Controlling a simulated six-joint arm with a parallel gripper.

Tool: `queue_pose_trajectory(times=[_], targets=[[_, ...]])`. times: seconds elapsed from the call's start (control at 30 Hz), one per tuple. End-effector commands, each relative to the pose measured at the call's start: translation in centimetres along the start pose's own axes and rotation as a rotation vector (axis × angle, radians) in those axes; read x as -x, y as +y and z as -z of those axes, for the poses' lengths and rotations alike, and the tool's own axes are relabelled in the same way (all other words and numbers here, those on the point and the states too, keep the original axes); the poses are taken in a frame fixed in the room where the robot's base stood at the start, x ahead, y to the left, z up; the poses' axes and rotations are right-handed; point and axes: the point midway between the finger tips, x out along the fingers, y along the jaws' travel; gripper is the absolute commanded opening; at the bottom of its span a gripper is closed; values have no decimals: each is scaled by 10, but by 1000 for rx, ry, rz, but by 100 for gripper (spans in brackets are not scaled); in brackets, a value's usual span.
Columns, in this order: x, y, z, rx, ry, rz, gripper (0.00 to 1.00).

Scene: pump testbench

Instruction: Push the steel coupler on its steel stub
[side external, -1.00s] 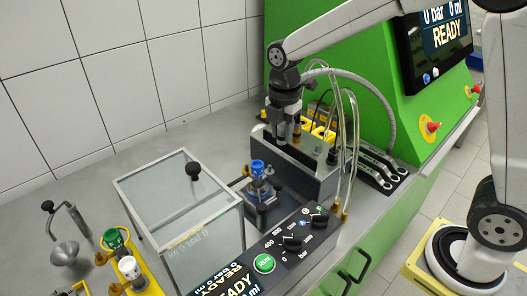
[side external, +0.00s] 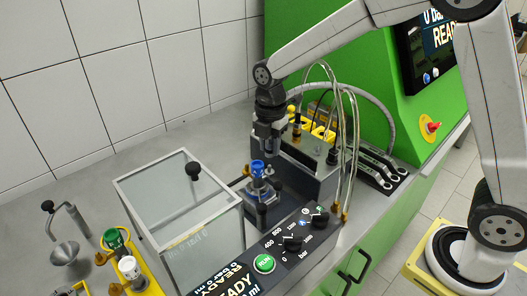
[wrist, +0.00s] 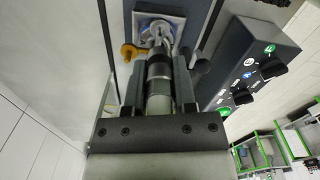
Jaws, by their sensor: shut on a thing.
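My gripper (side external: 270,148) points down beside the blue-topped pump unit (side external: 258,182). In the wrist view its two jaws (wrist: 158,85) are shut on the steel coupler (wrist: 158,88), a silver cylinder with a dark band. The far end of the coupler is close to the steel fitting (wrist: 155,32) on the pump unit, which looks like the stub. I cannot tell whether the two touch; the coupler hides part of the fitting. In the side view the coupler is mostly hidden by the jaws.
A clear box with a black knob (side external: 193,169) stands left of the pump unit. A control panel (side external: 285,245) lies in front. A grey block (side external: 312,172) with yellow parts and clear hoses (side external: 345,110) stands behind right. A yellow tray (side external: 143,262) is front left.

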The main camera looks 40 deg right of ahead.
Motion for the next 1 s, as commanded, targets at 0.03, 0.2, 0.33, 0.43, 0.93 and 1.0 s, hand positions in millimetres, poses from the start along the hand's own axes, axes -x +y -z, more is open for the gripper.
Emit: queue_pose_trajectory(times=[0.03,0.2,0.33,0.43,0.93,1.0], targets=[[-4,0,0,0,0,2,0],[-14,0,0,0,0,1,0],[-19,0,0,0,0,1,0],[-20,0,0,0,0,0,0],[-21,0,0,0,0,0,0],[-22,0,0,0,0,0,0]])
